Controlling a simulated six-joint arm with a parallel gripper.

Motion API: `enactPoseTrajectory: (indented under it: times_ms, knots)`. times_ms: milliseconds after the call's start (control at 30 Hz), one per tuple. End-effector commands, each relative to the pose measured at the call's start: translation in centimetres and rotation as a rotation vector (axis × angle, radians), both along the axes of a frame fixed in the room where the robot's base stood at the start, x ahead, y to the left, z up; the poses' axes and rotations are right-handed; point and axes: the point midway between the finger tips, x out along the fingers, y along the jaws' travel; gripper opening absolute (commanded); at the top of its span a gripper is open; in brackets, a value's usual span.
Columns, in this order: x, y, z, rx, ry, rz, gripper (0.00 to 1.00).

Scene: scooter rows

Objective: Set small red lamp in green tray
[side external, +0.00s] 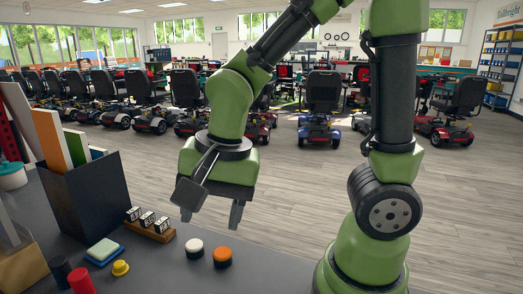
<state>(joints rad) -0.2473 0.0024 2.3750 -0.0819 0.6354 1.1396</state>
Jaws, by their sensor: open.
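My gripper (211,218) is open and empty, pointing down above the dark work table (160,274). Below it stand a white-topped round piece (194,246) and an orange-topped round piece (222,255), both with black bases and apart from the fingers. I cannot tell whether the red cylinder or another piece is the small red lamp. No green tray can be made out in this view.
A dark file box (92,198) with upright folders stands at the left. Near it are a wooden block with black pieces (150,228), a pale pad on blue (103,250) and a yellow knob (121,267). Scooters stand on the floor behind. The table right of the orange-topped piece looks clear.

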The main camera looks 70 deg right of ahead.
Motion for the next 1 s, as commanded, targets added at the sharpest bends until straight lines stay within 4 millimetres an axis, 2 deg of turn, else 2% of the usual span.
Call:
enactPoseTrajectory:
  times_ms: [33, 100, 200, 333, 533, 1000]
  knots:
    - [-0.5, -0.7, 1.9, 0.002, -0.073, 0.071, 0.56]
    - [-1.5, -1.5, 4.0, -0.016, -0.159, 0.194, 0.56]
    - [-3.1, -2.4, 6.4, -0.063, -0.283, 0.36, 0.56]
    - [-5.1, -3.0, 8.3, -0.141, -0.41, 0.535, 0.56]
    - [-6.6, -3.3, 9.4, -0.221, -0.5, 0.673, 0.56]
    - [-6.7, -3.3, 9.5, -0.23, -0.506, 0.69, 0.56]
